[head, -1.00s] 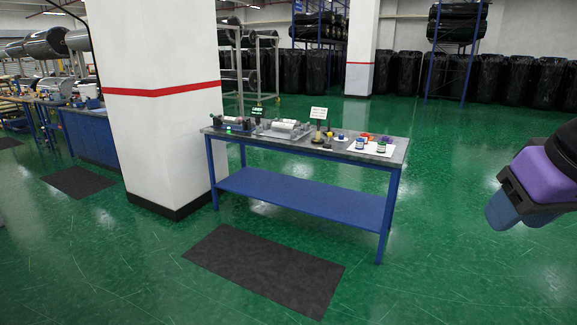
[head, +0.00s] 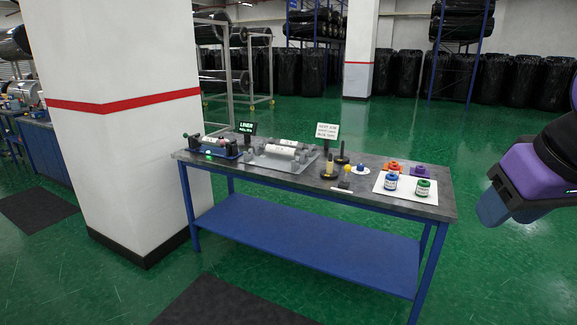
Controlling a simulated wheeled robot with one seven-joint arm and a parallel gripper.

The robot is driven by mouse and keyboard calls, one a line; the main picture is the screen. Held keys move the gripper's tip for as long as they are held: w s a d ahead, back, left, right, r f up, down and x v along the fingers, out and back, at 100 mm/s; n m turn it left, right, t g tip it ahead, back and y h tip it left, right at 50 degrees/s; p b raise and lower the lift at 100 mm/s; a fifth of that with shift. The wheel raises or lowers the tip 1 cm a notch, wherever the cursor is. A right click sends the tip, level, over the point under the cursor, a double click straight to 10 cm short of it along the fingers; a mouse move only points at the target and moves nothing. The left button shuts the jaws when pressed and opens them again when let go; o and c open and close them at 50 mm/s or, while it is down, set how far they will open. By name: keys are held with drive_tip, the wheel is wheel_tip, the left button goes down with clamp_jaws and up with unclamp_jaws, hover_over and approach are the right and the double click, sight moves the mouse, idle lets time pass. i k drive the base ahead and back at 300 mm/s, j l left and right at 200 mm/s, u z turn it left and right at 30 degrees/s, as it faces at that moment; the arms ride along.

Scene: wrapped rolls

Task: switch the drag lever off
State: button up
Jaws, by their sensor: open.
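A blue-framed table (head: 330,181) with a dark top stands ahead in the head view. At its left end is a small device (head: 212,147) with a roll, dark end blocks and a green light. Beside it is a grey roller unit (head: 283,156) with a pale roll. A lever with a yellow knob (head: 347,169) stands near the table's middle front. I cannot tell which part is the drag lever or how it is set. My gripper (head: 490,207) is at the right edge, far from the table. Its jaws are open, with nothing seen between them.
Two small signs stand at the back. A white pillar (head: 125,130) is close to the table's left end. Green floor to the right is clear.

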sight(347, 168)
drive_tip(key=i, duration=2.05)
drive_tip(key=i+z, duration=0.25)
drive_tip(key=i+j+z, duration=0.15)
drive_tip(key=i+z, duration=0.15)
drive_tip(key=z, duration=2.8)
drive_tip(key=i+l, duration=0.2)
drive_tip(key=l, duration=0.15)
drive_tip(key=i+l+u, duration=0.1)
drive_tip(key=l, duration=0.25)
drive_tip(key=i+l, duration=0.25)
drive_tip(key=l, duration=0.15)
drive_tip(key=i+l+u, duration=0.1)
drive_tip(key=l, duration=0.25)
drive_tip(key=i+u, duration=0.35)
drive_tip(key=i, duration=0.15)
drive_tip(key=i+l+u, duration=0.35)
drive_tip(key=i, duration=0.15)
drive_tip(key=i+l+u, duration=0.2)
drive_tip(key=i+u, duration=0.15)
drive_tip(key=i, duration=0.15)
drive_tip(key=i+u, duration=0.3)
drive_tip(key=u, duration=0.2)
drive_tip(key=i+u, duration=0.3)
drive_tip(key=u, duration=0.2)
drive_tip(key=i+l+u, duration=0.25)
drive_tip(key=u, duration=0.2)
drive_tip(key=i+l+u, duration=0.25)
drive_tip(key=u, duration=0.25)
